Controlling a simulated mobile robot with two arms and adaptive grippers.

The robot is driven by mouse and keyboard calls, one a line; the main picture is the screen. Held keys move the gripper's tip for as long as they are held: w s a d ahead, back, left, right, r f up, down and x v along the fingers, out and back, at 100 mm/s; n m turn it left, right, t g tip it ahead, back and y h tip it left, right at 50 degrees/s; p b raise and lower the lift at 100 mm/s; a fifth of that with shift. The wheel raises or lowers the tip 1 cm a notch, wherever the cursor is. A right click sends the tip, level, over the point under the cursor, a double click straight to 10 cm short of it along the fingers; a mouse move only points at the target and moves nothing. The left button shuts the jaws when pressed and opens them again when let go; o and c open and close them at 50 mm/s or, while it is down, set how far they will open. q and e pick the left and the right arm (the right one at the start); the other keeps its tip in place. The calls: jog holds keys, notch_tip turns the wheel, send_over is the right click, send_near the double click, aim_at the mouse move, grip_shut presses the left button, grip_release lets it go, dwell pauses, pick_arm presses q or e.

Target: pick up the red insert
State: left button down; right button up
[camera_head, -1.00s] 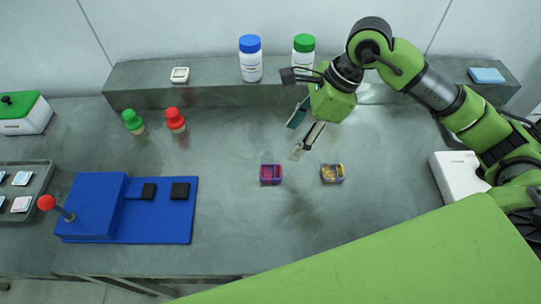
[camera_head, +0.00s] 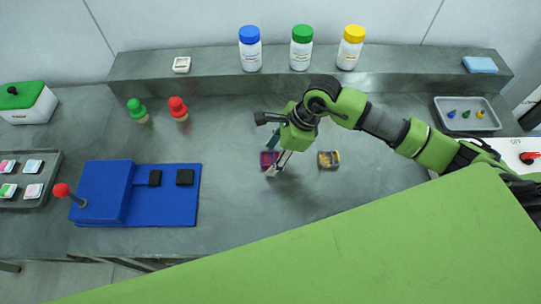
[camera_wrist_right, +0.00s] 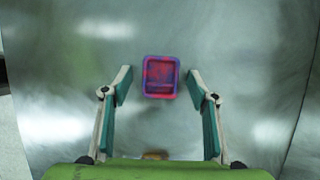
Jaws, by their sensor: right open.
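The red insert (camera_head: 267,158) is a small open box with a purple rim and red inside, lying on the grey worktop near the middle. It shows whole in the right wrist view (camera_wrist_right: 160,77), centred ahead of the jaws. My right gripper (camera_head: 273,160) is open above it, fingers pointing down, and partly covers it in the head view. In the wrist view the fingertips (camera_wrist_right: 160,84) are to either side of the insert with gaps between. I cannot tell the height left. My left gripper is not in view.
A similar box with yellow contents (camera_head: 329,159) lies to the right. A blue base (camera_head: 165,208) with a red-topped lever stands left. Red (camera_head: 178,108) and green (camera_head: 137,110) knobbed pieces stand behind. White bottles (camera_head: 301,52) stand on the back shelf. Open worktop lies around the insert.

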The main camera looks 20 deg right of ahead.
jog(key=shift+w+f, duration=0.1)
jog(key=shift+f, duration=0.1)
jog(key=c, duration=1.1)
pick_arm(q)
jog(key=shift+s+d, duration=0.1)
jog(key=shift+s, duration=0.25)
pick_arm(e)
jog(key=shift+c, duration=0.3)
jog(key=shift+r, duration=0.1)
